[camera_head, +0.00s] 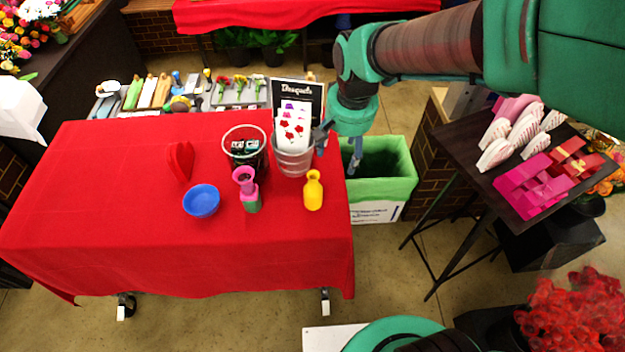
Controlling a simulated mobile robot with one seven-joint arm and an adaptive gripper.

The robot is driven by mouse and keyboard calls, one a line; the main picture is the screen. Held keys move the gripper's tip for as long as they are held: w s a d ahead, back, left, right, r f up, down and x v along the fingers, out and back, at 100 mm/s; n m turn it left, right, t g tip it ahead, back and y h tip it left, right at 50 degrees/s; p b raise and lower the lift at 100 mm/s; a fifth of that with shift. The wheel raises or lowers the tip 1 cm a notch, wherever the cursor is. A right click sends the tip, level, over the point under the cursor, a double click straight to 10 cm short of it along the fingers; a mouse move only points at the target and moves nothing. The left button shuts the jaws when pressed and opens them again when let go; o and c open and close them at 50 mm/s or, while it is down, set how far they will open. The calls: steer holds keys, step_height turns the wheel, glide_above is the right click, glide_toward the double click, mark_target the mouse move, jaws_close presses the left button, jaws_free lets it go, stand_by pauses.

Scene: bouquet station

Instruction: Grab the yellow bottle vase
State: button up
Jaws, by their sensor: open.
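The yellow bottle vase (313,191) stands upright near the right edge of the red-covered table (110,215). It has a narrow neck and a rounded body. My gripper (338,147) hangs open and empty above and behind the vase, over the table's right edge near the green bin. One finger is close to the metal bucket in the picture; I cannot tell whether they touch. Nothing hides the vase from this view.
A pink and green vase (246,190), a blue bowl (201,200), a dark wire basket (245,147) and a red heart (181,161) are to the left. A green-lined bin (398,185) stands right of the table. The front of the table is clear.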

steer(key=g+p, duration=0.2)
glide_toward(313, 188)
steer(key=w+r, duration=0.1)
steer(key=shift+r+m, duration=0.2)
steer(key=shift+m, duration=0.1)
steer(key=shift+f, duration=0.1)
step_height(313, 188, down, 7)
steer(key=shift+f, duration=0.1)
steer(key=shift+w+f, duration=0.1)
steer(key=shift+f, duration=0.45)
steer(key=shift+w+a+f, duration=0.1)
steer(key=shift+f, duration=2.55)
